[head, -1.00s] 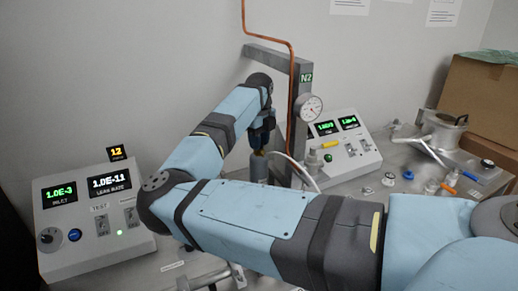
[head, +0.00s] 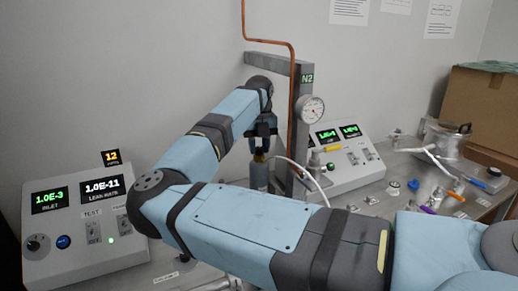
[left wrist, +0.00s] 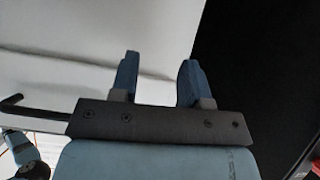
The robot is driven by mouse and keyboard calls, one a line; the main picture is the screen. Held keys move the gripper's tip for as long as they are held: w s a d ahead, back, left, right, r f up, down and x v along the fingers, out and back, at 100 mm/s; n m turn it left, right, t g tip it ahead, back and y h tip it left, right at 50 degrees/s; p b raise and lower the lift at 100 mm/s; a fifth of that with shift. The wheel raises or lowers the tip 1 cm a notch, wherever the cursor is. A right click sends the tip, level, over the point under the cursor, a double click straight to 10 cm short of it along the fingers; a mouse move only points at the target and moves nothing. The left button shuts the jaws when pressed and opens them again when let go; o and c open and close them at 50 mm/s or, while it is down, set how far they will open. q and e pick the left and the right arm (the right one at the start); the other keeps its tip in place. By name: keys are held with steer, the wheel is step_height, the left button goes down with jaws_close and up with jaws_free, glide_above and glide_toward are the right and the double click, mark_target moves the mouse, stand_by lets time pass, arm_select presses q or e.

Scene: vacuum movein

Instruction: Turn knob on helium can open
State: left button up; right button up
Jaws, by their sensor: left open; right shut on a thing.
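The helium can (head: 259,176) is a grey-blue cylinder with a brass-coloured top (head: 259,157), standing in the middle of the head view beside the grey post. My right arm reaches across the view, and my right gripper (head: 262,146) points down at the top of the can. It is shut on the knob there; the fingers and arm hide most of the knob, so its turn position cannot be told. My left gripper (left wrist: 157,72) is open and empty in the left wrist view, away from the can, and is not seen in the head view.
A leak-rate console (head: 80,225) stands at left, a second console (head: 343,160) behind right. A grey post with an N2 sign (head: 307,78), a gauge (head: 312,109) and a copper pipe (head: 292,90) stands close by the can. Loose parts and a cardboard box (head: 483,105) are at right.

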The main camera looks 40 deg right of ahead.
mark_target(259, 148)
steer(key=shift+r, duration=0.1)
stand_by(0.3)
steer(key=o, duration=0.9)
step_height(259, 148, up, 8)
steer(key=shift+f, duration=0.25)
steer(key=shift+f, duration=0.1)
